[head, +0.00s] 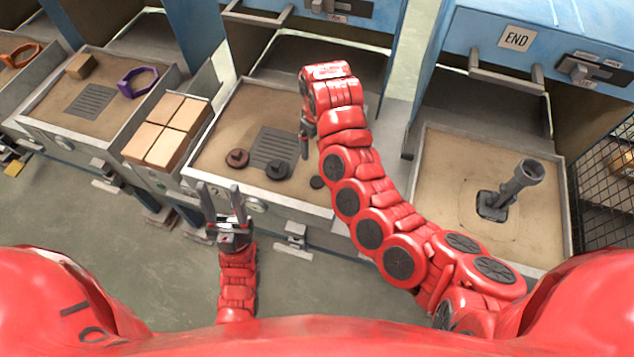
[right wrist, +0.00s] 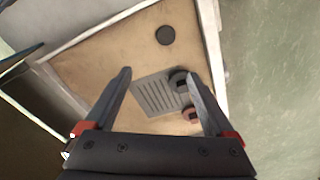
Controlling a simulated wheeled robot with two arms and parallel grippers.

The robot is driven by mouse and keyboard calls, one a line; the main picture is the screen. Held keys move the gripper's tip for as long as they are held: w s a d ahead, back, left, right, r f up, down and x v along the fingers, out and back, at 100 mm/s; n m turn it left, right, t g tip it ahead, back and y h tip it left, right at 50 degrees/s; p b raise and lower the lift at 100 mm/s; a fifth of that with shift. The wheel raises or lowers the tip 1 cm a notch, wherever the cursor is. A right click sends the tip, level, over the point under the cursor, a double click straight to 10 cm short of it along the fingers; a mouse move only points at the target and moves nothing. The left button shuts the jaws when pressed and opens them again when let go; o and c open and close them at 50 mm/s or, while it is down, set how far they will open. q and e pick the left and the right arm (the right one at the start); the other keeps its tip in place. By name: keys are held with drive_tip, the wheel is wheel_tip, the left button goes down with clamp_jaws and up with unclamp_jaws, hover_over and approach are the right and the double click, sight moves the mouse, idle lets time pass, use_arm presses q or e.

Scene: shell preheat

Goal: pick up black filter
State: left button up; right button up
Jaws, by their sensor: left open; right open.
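Two dark round pieces lie in the middle tray: a dark disc with a raised centre (head: 278,169) by the grate, and a smaller plain black disc (head: 317,182) to its right. I cannot tell which is the black filter. In the right wrist view the plain disc (right wrist: 165,35) lies beyond the fingertips, and the other dark piece (right wrist: 179,80) is partly behind the right-hand finger. My right gripper (head: 305,148) is open and empty above the tray; its fingers (right wrist: 158,74) straddle the grate in the wrist view. My left gripper (head: 219,188) is open and empty in front of the tray.
A brown disc (head: 237,158) lies left of the grey grate (head: 273,146). Tan blocks (head: 166,130) fill a bin to the left. The left tray holds a purple ring (head: 137,82). The right tray holds a grey upright tool (head: 520,182). Tray walls surround the pieces.

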drive_tip(key=s, duration=0.2)
hover_over(317, 181)
drive_tip(key=shift+g, duration=0.4)
drive_tip(key=f, duration=1)
drive_tip(key=shift+s+d+f, duration=0.15)
drive_tip(key=shift+s+f, duration=0.1)
drive_tip(key=shift+s, duration=0.05)
drive_tip(key=shift+f, duration=0.3)
drive_tip(key=shift+w+f+p, duration=0.1)
drive_tip(key=shift+f+p, duration=0.3)
drive_tip(key=shift+f, duration=0.15)
drive_tip(key=shift+w+f, duration=0.1)
drive_tip(key=shift+f, duration=2.05)
clamp_jaws()
